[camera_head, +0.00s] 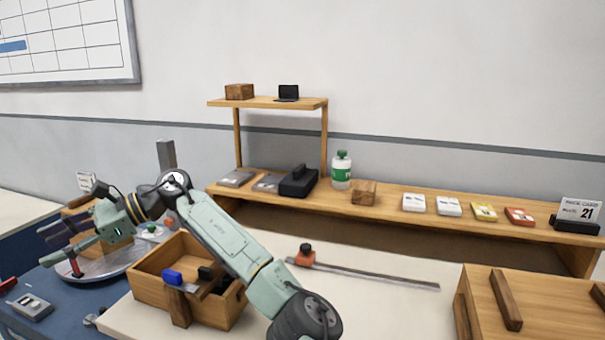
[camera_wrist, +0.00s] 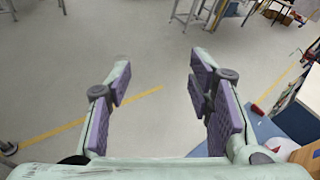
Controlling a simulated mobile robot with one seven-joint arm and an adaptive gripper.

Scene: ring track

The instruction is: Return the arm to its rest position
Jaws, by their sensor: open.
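My gripper (camera_head: 69,240) is at the left of the head view, at the end of my pale green arm. It reaches out over the round metal tray on the blue surface. In the wrist view my gripper (camera_wrist: 160,95) has its purple-padded fingers spread wide, with nothing between them. Behind the fingers the wrist view shows the grey floor (camera_wrist: 150,60) with a yellow line. My arm crosses the middle of the head view and hides part of the wooden box.
The round tray (camera_head: 120,264) lies below my gripper. An open wooden box (camera_head: 150,292) stands beside my arm. A wooden shelf (camera_head: 385,205) with a bottle (camera_head: 341,170) runs along the wall. A wooden case (camera_head: 545,300) stands at the right. The pale tabletop (camera_head: 400,310) has free room.

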